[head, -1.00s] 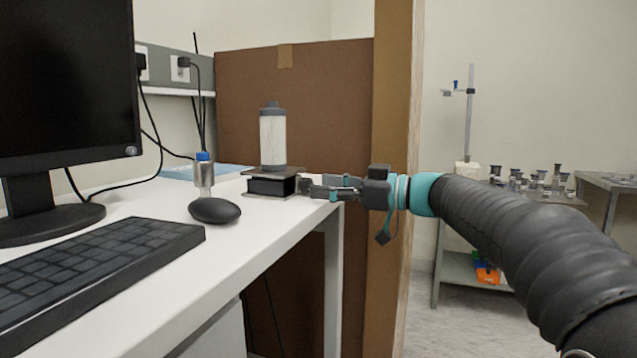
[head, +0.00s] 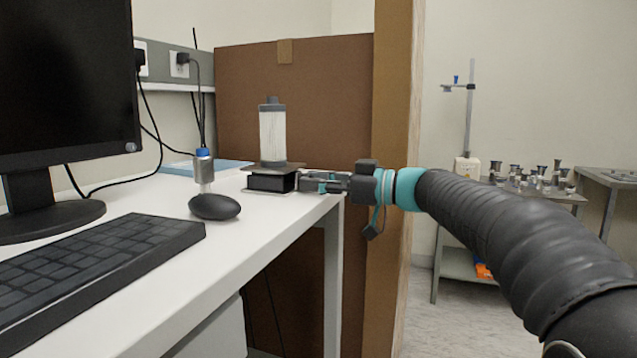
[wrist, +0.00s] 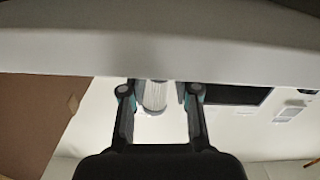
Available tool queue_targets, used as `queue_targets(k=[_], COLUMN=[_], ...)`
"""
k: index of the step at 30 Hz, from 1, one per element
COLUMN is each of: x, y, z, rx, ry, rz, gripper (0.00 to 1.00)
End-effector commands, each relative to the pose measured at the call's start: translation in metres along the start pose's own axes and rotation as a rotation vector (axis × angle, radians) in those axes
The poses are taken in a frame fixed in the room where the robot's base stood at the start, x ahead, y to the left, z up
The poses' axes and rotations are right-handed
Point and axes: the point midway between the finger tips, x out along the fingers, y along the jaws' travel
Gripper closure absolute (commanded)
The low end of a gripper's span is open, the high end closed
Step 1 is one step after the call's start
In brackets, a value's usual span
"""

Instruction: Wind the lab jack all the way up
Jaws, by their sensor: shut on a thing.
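The lab jack (head: 270,182) stands low on the white desk near its far right corner, with a dark body between two thin plates. A white cylinder with grey ends (head: 272,136) stands upright on its top plate. My gripper (head: 306,181) reaches in from the right and is shut at the jack's right side, where the knob would be; the knob itself is hidden between the fingers. In the wrist view my gripper's fingers (wrist: 160,104) show on either side of the white cylinder (wrist: 155,97), and the hold itself cannot be made out.
A small blue-capped bottle (head: 204,170) and a black mouse (head: 214,207) stand left of the jack. A keyboard (head: 95,260) and monitor (head: 65,80) fill the near left. A brown partition (head: 300,100) rises behind the desk.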

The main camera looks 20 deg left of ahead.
Motion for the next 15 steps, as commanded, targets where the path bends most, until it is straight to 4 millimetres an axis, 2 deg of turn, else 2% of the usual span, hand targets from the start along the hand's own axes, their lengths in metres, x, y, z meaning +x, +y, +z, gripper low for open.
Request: queue_targets(k=[15], x=[0.0002], y=[0.0001], z=[0.0008], rx=[0.365], ry=[0.000], rz=[-0.001], gripper=[1.00])
